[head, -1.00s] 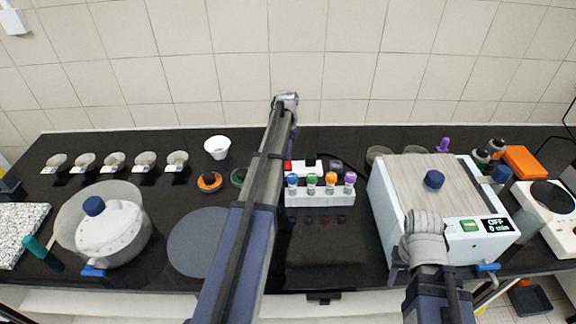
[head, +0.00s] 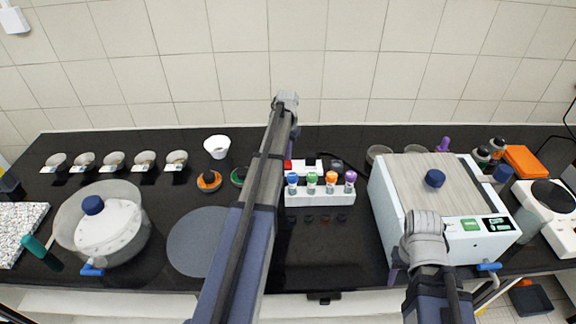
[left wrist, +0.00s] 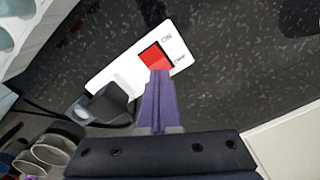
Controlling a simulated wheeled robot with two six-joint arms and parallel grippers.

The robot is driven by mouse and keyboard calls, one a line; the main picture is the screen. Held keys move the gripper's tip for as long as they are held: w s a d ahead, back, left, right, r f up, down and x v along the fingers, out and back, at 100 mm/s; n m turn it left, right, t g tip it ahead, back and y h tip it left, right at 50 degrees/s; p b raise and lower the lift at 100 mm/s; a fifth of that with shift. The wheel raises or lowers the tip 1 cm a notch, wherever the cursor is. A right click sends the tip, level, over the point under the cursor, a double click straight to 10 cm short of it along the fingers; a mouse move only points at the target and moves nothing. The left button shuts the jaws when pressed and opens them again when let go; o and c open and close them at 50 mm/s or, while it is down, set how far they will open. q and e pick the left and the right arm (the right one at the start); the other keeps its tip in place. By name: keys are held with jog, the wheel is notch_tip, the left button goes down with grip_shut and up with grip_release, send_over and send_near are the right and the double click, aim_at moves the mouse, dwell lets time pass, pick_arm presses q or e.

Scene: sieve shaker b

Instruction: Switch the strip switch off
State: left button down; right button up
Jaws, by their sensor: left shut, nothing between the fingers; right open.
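The white power strip (left wrist: 125,75) lies on the dark bench in the left wrist view, with a red rocker switch (left wrist: 155,57) and small lettering beside it. A black plug (left wrist: 105,103) sits in the strip. My left gripper (left wrist: 159,76) is shut and empty, its purple fingertips at the lower edge of the red switch; whether they touch cannot be told.
A white rack (head: 320,198) with several coloured-cap tubes stands in front of the strip. The boxy shaker (head: 385,200) with a display (head: 497,224) stands right. A lidded pot (head: 112,230) and a grey disc (head: 198,242) are left.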

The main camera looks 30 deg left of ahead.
aim_at(287, 163)
pick_arm(q)
jog(key=shift+f+b, duration=0.8)
jog(key=shift+f, duration=0.1)
jog(key=shift+r, duration=0.1)
dwell(0.3)
notch_tip(287, 163, up, 7)
jog(key=p, duration=0.7)
dwell(0.3)
